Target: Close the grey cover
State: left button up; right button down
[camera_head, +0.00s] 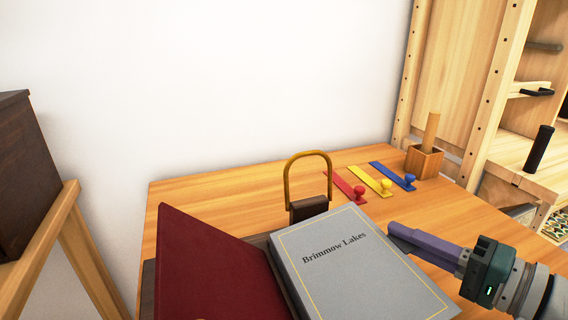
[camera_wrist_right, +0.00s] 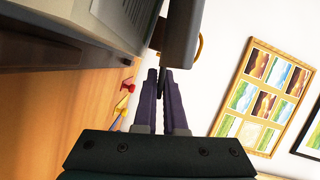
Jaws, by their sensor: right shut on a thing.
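The grey cover (camera_head: 355,265), titled "Brimmow Lakes" with a thin gold border, faces up at the front centre of the table. A dark red cover (camera_head: 210,265) stands tilted up just to its left. My right gripper (camera_head: 400,235), with purple fingers, comes in from the right and is shut at the grey cover's right edge. In the right wrist view its fingers (camera_wrist_right: 163,75) are close together at the end of a dark, shaded slab (camera_wrist_right: 180,35), which looks like the grey cover seen edge-on. The exact grip is hard to see. My left gripper is out of view.
A brass loop on a dark block (camera_head: 308,208) stands behind the covers. Red (camera_head: 346,188), yellow (camera_head: 371,181) and blue (camera_head: 394,175) knobbed strips lie behind, by a wooden holder (camera_head: 424,162). Framed prints (camera_wrist_right: 262,95) hang on the wall.

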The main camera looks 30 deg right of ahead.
jog(key=shift+s+f, duration=0.1)
jog(key=shift+f, duration=0.35)
jog(key=c, duration=1)
grip_release()
jog(key=shift+a, duration=0.1)
jog(key=s, duration=0.3)
jog(key=s+d, duration=0.1)
jog(key=s, duration=0.2)
jog(key=s+r+p, duration=0.1)
jog(key=s, duration=0.2)
jog(key=shift+s+d, duration=0.25)
jog(key=shift+s, duration=0.1)
